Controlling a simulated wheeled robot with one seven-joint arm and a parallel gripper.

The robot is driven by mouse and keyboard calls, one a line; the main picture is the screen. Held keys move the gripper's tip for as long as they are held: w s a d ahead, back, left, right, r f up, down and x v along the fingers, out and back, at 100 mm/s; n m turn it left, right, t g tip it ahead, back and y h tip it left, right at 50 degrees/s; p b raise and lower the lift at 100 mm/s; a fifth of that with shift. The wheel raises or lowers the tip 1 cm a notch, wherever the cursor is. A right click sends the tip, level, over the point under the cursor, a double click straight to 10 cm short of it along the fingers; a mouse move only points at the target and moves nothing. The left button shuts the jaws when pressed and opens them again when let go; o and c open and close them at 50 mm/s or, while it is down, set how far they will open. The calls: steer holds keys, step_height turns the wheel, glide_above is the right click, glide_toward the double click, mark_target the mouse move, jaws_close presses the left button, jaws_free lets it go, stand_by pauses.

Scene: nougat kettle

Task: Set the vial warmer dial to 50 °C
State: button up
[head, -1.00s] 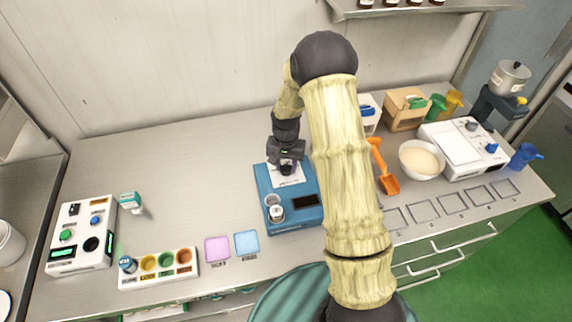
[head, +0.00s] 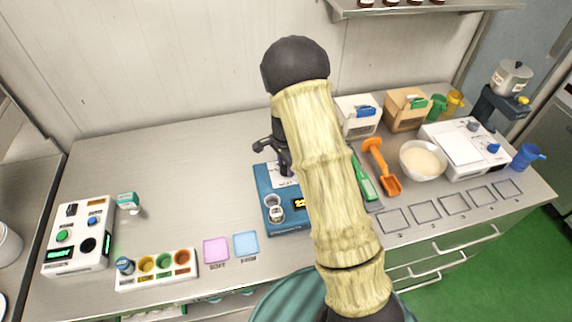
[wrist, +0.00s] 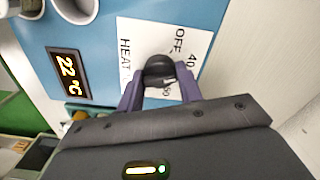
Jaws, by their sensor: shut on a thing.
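The blue vial warmer (head: 287,222) stands on the counter, partly hidden by my arm. In the wrist view its lit display (wrist: 67,76) reads 22 °C. Its black dial (wrist: 159,70) sits on a white label (wrist: 135,32) marked HEAT, OFF, 40 and a partly covered number that looks like 50. A pale mark shows on the dial's side towards the gripper; its exact setting is hard to tell. My gripper (wrist: 160,88) is shut on the dial, one purple finger on each side.
Two round cups (head: 273,208) sit at the warmer's left. Pink (head: 215,250) and blue (head: 246,243) pads lie in front. An orange scoop (head: 380,165), a green tool (head: 363,180) and a bowl (head: 422,160) are to the right. The counter left of the warmer is mostly clear.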

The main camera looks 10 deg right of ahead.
mark_target(286, 166)
steer(key=m+p, duration=0.1)
steer(key=m, duration=0.3)
steer(key=shift+r+m, duration=0.15)
steer(key=shift+m, duration=0.15)
steer(key=shift+m+p, duration=0.95)
steer(key=shift+m, duration=1.05)
steer(key=shift+w, duration=0.1)
steer(key=o, duration=1)
step_height(286, 166, up, 17)
steer(key=b, duration=0.3)
steer(key=shift+r, duration=0.1)
